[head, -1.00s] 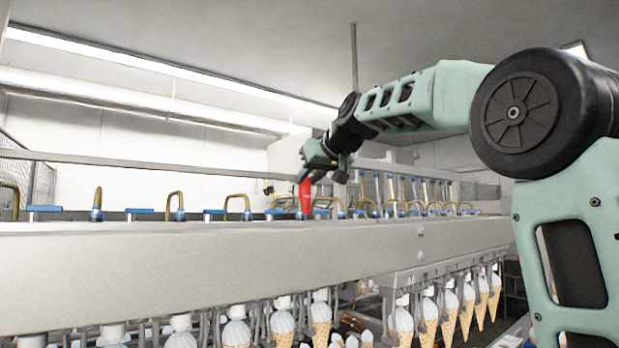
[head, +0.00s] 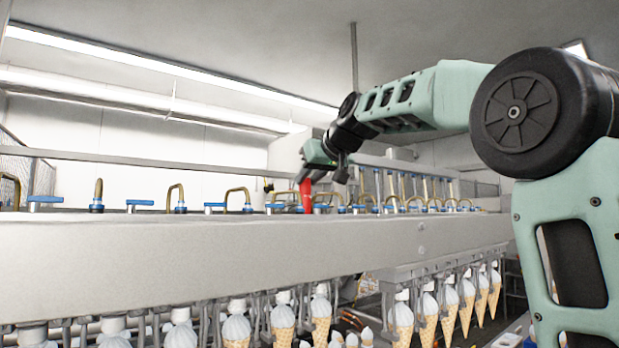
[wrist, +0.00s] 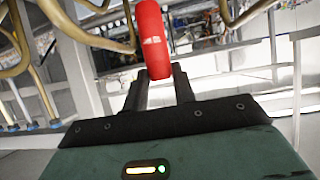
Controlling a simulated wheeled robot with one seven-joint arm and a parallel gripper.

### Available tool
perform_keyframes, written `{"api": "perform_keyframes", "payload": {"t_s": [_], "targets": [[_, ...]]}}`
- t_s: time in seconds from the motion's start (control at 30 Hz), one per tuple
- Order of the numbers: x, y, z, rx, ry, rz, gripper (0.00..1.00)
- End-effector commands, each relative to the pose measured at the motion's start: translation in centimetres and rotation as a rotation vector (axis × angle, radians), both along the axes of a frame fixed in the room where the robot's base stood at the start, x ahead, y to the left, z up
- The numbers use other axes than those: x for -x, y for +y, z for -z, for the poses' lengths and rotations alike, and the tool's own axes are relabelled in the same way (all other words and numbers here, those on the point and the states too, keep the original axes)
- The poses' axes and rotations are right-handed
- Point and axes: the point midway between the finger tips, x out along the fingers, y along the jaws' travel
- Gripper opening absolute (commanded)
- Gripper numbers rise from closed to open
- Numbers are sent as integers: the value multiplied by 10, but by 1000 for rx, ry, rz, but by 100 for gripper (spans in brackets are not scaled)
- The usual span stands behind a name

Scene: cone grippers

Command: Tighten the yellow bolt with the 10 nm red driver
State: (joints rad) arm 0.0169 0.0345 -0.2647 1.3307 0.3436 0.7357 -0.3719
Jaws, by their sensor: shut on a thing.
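My gripper (head: 318,172) is shut on the red driver (head: 306,194), above the top of the long steel beam (head: 215,255). In the head view the driver hangs below the gripper, close to upright, and its lower end is hidden behind the beam's edge. In the wrist view the red driver (wrist: 152,40) stands between the two dark fingers (wrist: 160,90). Its tip is out of sight there. I cannot make out the yellow bolt in either view.
Several blue fittings (head: 140,203) and bent brass tubes (head: 238,192) line the beam's top, close beside the driver. Several cones (head: 282,322) hang below the beam. A horizontal rail (head: 130,158) runs behind. In the wrist view, brass tubes (wrist: 85,38) pass near the fingers.

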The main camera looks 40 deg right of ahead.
Motion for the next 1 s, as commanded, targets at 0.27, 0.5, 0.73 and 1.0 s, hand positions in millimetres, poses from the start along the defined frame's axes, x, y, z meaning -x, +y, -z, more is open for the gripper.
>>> {"api": "perform_keyframes", "payload": {"t_s": [0.27, 0.5, 0.73, 1.0], "targets": [[0, 4, -3, 2, -2, 119, 4], [-3, 8, 2, 4, -1, 256, 5], [-4, 11, 4, 4, 2, 411, 5], [-5, 13, 0, 2, -1, 589, 5]]}}
